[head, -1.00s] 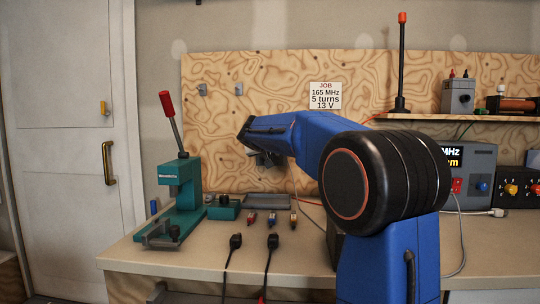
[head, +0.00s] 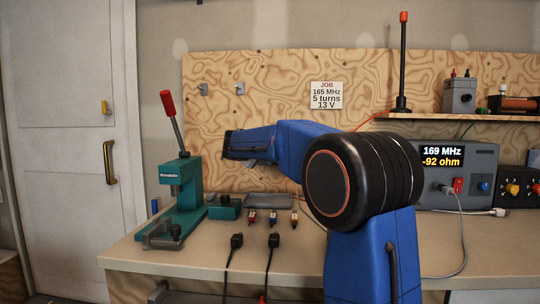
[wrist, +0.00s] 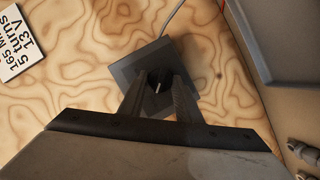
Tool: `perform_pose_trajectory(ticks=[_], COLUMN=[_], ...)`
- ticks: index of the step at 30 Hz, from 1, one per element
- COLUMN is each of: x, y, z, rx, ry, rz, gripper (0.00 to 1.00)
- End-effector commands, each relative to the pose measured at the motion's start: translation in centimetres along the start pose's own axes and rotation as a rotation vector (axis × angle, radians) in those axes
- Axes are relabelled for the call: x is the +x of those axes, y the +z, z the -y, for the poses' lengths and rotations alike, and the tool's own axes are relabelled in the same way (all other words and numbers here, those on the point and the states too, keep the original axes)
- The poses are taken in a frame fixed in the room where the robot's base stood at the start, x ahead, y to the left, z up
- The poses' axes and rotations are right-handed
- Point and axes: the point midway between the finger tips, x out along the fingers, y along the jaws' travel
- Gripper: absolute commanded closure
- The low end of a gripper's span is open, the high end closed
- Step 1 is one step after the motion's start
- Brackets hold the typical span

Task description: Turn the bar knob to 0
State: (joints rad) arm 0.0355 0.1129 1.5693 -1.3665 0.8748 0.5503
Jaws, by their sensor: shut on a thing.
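In the wrist view, the black bar knob (wrist: 157,85) with a short white mark sits on the face of a dark grey box (wrist: 128,72). The white mark runs nearly up and down in that picture, leaning slightly. My gripper (wrist: 160,80) is shut on the knob, one finger on each side. The fingers hide much of the knob, and no scale or 0 mark can be read. In the head view my arm hides the box, the knob and the fingertips.
A display unit (head: 455,178) at the right reads 169 MHz and -92 ohm. A job card (head: 326,95) on the plywood reads 165 MHz, 5 turns, 13 V. A green press (head: 180,195) stands left on the bench. A cable leaves the grey box.

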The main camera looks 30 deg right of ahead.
Motion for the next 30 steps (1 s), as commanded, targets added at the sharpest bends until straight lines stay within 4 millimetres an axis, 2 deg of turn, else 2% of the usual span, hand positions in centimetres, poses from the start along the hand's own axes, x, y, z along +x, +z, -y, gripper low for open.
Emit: perform_pose_trajectory(ticks=[19,20,22,30], x=[-0.01,-0.01,-0.01,-0.02], y=[0.01,0.01,0.01,0.01], z=[0.14,0.14,0.14,0.1], rx=[-0.055,-0.055,-0.055,-0.054], ry=[0.022,0.022,0.022,0.022], rz=[0.0,0.0,0.0,0.0], gripper=[0.92,0.67,0.51,0.51])
